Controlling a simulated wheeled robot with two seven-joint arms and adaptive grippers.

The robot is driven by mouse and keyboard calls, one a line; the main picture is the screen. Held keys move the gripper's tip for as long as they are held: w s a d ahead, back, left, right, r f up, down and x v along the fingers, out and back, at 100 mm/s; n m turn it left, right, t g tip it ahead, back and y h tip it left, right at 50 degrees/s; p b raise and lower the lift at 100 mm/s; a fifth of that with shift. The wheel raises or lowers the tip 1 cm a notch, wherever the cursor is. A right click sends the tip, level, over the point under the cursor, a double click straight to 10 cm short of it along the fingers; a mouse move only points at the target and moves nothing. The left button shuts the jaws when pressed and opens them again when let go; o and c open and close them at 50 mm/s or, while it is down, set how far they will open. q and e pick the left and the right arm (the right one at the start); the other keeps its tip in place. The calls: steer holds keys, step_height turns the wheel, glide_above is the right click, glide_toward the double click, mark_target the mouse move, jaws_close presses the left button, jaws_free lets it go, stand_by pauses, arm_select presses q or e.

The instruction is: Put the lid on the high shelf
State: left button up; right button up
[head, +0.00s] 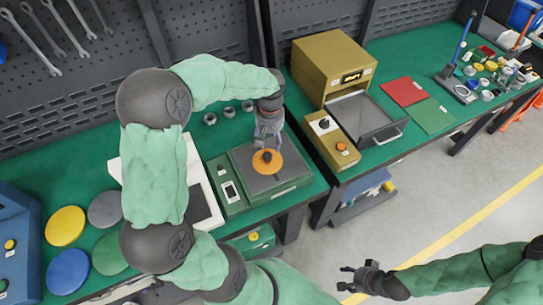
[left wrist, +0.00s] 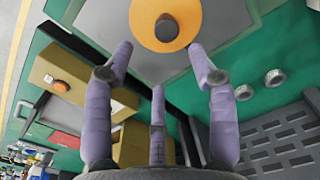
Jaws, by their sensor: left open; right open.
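The lid appears to be an orange disc (head: 258,168) with a dark knob in its middle. It lies flat on the grey plate (head: 290,181) of a green device on the workbench. It also shows at the top of the left wrist view (left wrist: 150,35). My left gripper (head: 267,146) is over the knob with its fingers pointing down. In the left wrist view its fingers (left wrist: 160,62) are spread, with nothing between them and the knob just beyond the tips. My right gripper (head: 352,280) is open and empty above the floor at lower right. I cannot make out a high shelf.
Several small metal rings (head: 229,112) stand behind the device. A tan box machine (head: 318,62) with a metal tray (head: 368,117) is to the right. Coloured discs (head: 66,226) lie at left, beside a blue box (head: 15,240). A pegboard wall (head: 215,30) rises behind the bench.

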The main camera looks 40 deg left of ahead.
mark_target(268, 155)
arm_select(q)
steer(key=f, duration=0.4)
steer(key=shift+s+b, duration=0.2)
steer(key=shift+b, duration=0.2)
steer(key=shift+w+f, duration=0.1)
steer(key=shift+f, duration=0.15)
steer(key=shift+s+a+f, duration=0.1)
steer(key=shift+s+f, duration=0.1)
steer(key=shift+f, duration=0.3)
steer(key=f, duration=0.2)
steer(key=f+b, duration=0.1)
steer(key=f, duration=0.1)
steer(key=shift+s+a+b, duration=0.1)
steer(key=shift+a+b, duration=0.1)
steer(key=shift+b, duration=0.1)
jaws_close()
